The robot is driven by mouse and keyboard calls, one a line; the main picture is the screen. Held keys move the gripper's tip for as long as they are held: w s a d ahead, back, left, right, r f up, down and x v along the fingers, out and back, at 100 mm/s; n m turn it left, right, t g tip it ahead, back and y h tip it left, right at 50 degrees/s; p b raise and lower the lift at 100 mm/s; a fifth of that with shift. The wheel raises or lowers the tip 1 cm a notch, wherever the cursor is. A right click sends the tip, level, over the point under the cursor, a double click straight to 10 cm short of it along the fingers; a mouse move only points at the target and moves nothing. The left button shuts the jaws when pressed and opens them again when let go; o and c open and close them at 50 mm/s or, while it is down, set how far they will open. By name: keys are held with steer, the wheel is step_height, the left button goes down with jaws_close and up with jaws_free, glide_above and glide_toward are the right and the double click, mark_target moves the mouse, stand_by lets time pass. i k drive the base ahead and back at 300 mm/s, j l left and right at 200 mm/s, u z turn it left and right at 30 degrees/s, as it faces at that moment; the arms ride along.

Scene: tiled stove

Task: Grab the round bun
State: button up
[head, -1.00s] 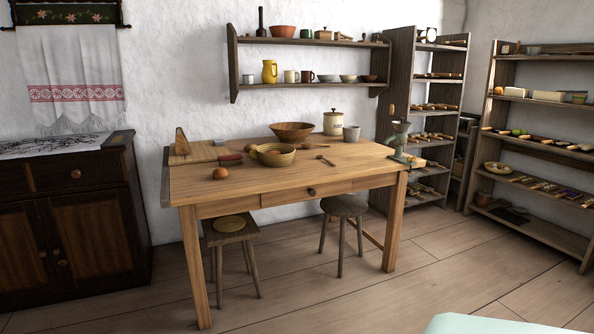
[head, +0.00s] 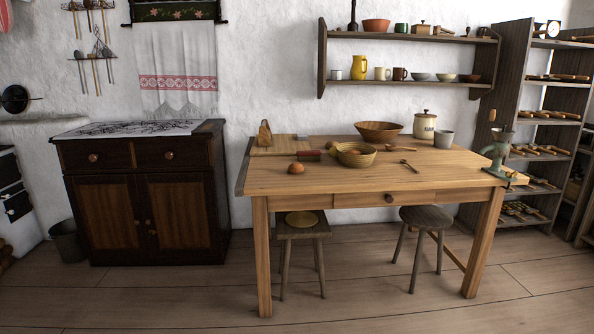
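A small round brown bun (head: 296,168) lies on the wooden table (head: 420,183) near its front left part. A second small brown round thing (head: 333,152) sits beside the woven bowl (head: 356,155); I cannot tell what it is. My gripper is not in view.
A cutting board with a wedge (head: 265,135), a larger bowl (head: 379,131), a lidded jar (head: 425,125), a grey cup (head: 444,138) and a grinder (head: 498,150) are on the table. Two stools (head: 302,229) (head: 427,218) stand under it. The floor in front is clear.

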mark_target(295, 168)
steer(key=i+j+z, duration=0.15)
steer(key=i+j, duration=0.25)
steer(key=i, duration=0.35)
steer(key=i+j+z, duration=0.15)
steer(key=i+j, duration=0.35)
steer(key=i, duration=0.25)
steer(key=i+j+z, duration=0.15)
steer(key=i+j, duration=0.45)
steer(key=i, duration=0.15)
